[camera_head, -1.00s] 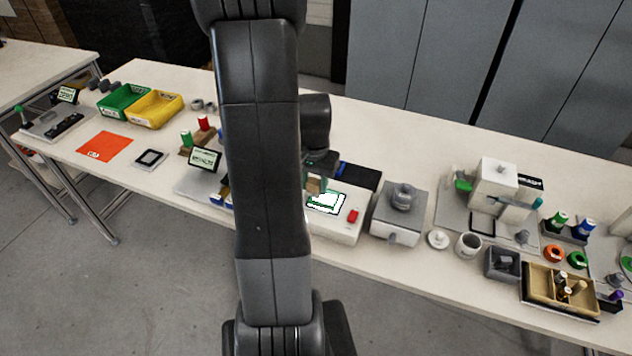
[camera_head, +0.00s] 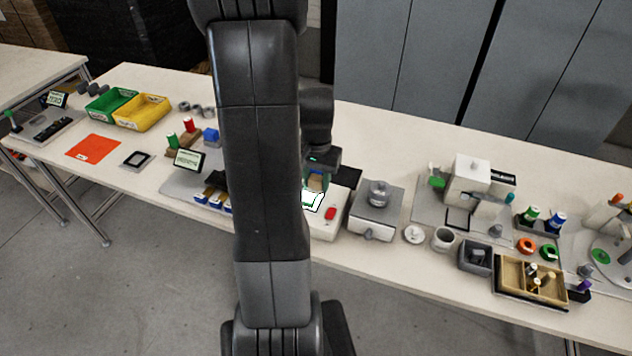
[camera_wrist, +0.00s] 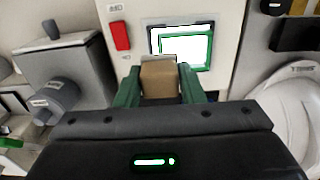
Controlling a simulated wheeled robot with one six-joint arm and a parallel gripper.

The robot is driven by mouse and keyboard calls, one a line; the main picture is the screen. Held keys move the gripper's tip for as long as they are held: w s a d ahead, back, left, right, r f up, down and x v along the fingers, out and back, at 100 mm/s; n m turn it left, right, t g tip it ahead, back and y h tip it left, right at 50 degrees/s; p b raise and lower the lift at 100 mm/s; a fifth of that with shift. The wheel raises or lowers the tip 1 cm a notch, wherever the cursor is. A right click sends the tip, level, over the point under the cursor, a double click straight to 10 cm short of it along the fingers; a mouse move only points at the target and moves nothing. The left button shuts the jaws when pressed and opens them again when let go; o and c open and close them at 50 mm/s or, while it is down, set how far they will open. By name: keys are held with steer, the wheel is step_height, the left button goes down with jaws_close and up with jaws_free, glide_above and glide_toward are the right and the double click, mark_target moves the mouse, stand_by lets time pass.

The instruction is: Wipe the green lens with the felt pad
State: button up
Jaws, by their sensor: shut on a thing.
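My gripper (camera_head: 316,184) has green fingers shut on a tan block (camera_head: 316,178), which I take to be the felt pad. In the wrist view the block (camera_wrist: 159,79) sits squarely between the fingers (camera_wrist: 159,84). The green-framed lens (camera_wrist: 208,52) lies on the bright lit window of a white box. In the wrist view the block covers its lower left edge. In the head view the lens (camera_head: 307,204) shows just below the block, partly hidden by my arm. I cannot tell whether the block touches it.
The white box has a red switch (camera_head: 330,213). A grey box with a round knob (camera_head: 379,190) stands right of it. Left of my arm are a small display (camera_head: 188,159) and a rack with blue items. My arm hides a strip of the table.

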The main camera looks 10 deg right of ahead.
steer(key=shift+d+r+p, duration=0.1)
steer(key=shift+r+p, duration=1.5)
steer(key=shift+r, duration=0.85)
